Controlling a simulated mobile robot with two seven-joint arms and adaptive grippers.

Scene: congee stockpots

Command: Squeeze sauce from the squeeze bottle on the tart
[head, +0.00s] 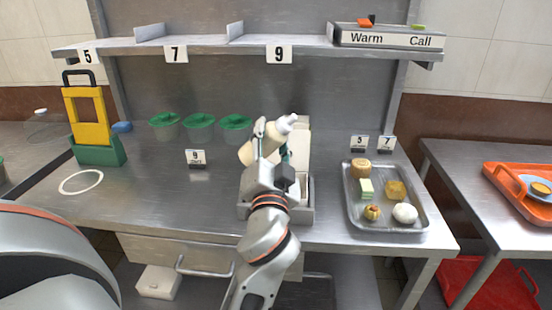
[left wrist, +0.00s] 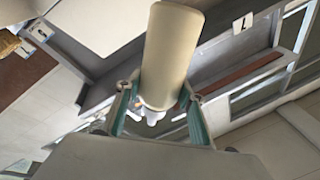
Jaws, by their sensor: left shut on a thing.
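My left gripper (head: 271,150) is shut on a cream squeeze bottle (head: 247,152). The bottle is held tilted above the grey caddy, with its white nozzle pointing up and right. In the left wrist view the bottle (left wrist: 170,50) sits between the teal finger pads of the gripper (left wrist: 158,95). A small round yellow item with a dark centre, which looks like the tart (head: 540,188), lies on a blue plate (head: 527,186) in an orange tray at the far right. It is well away from the gripper. My right gripper is not in view.
A grey caddy (head: 306,214) stands below the bottle. A metal tray (head: 349,207) with several small foods is to its right. Green-lidded containers (head: 199,121) and a yellow-green holder (head: 99,150) stand left. A shelf (head: 210,43) runs above. A gap separates the two tables.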

